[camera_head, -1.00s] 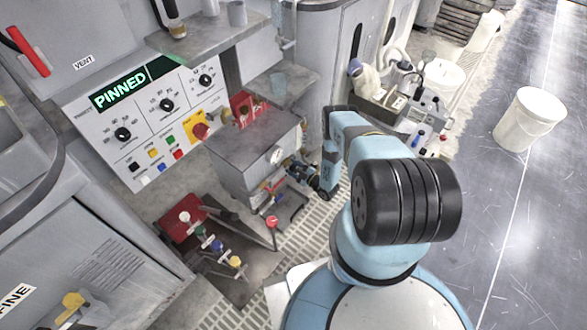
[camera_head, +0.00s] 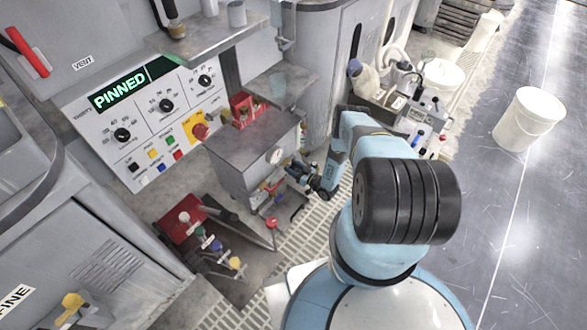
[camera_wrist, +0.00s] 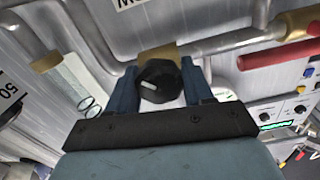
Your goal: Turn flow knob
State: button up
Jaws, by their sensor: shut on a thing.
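The flow knob (camera_wrist: 158,82) is round and black with a small white mark on its face, seen in the wrist view. It sits in front of a brass fitting (camera_wrist: 158,54) on a metal pipe. My gripper (camera_wrist: 162,88) has one blue finger on each side of the knob and is shut on it. In the head view my gripper (camera_head: 294,170) is at the front of the grey cabinet (camera_head: 240,170), below its round gauge (camera_head: 274,156). The knob itself is hidden there by the gripper and too small to make out.
A red-handled lever (camera_wrist: 280,56) lies right of the knob, and a flowmeter-like tube (camera_wrist: 78,85) stands left of it. A red-topped post (camera_head: 271,223) and valves with coloured knobs (camera_head: 217,245) stand below the cabinet. The floor at right is open beyond a white bucket (camera_head: 530,118).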

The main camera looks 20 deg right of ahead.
jog(key=shift+m, duration=0.6)
jog(key=shift+w, duration=0.1)
jog(key=o, duration=1)
jog(key=v, duration=1.3)
jog(key=shift+s+d, duration=0.3)
